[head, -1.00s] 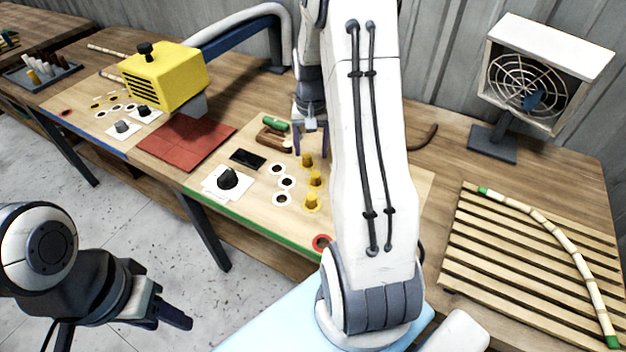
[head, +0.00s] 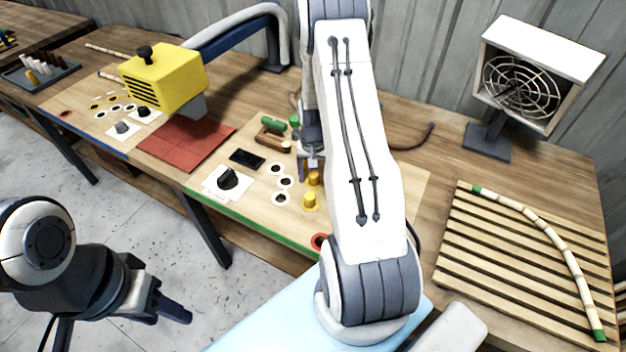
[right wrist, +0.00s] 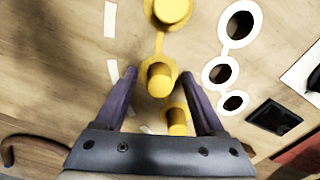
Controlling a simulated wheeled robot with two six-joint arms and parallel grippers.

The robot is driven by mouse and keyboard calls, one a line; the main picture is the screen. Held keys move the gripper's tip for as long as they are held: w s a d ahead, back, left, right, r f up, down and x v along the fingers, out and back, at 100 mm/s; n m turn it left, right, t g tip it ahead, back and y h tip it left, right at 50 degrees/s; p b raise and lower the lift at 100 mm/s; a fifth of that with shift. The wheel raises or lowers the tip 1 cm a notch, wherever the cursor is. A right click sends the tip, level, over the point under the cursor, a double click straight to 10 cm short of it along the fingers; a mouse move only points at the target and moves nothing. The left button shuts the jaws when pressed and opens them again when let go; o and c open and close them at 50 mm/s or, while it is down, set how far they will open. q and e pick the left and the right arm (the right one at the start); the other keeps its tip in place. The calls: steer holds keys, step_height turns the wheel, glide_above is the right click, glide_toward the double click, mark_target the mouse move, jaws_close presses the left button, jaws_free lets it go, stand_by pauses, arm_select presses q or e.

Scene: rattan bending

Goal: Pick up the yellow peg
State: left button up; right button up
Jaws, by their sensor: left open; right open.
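Several yellow pegs stand on the wooden board. In the head view the nearest peg (head: 309,201) and one behind it (head: 314,179) show clearly; my right gripper partly hides the area beyond. My right gripper (head: 311,170) points down over the row. In the right wrist view the middle peg (right wrist: 158,78) shows between the tips of the open right gripper (right wrist: 158,75), with no clear contact. Another peg (right wrist: 171,12) is beyond the tips, and a third (right wrist: 175,118) is nearer the palm. My left gripper (head: 173,312) is open and empty over the floor.
White-ringed holes (head: 281,198) and a black knob (head: 229,178) are left of the pegs. A wooden block (head: 272,142) with a green piece (head: 273,125) lies behind. A slatted rack (head: 470,240) with a bent cane (head: 545,232) and a fan (head: 520,85) are at right.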

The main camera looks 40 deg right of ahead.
steer(key=shift+c, duration=0.3)
jaws_close()
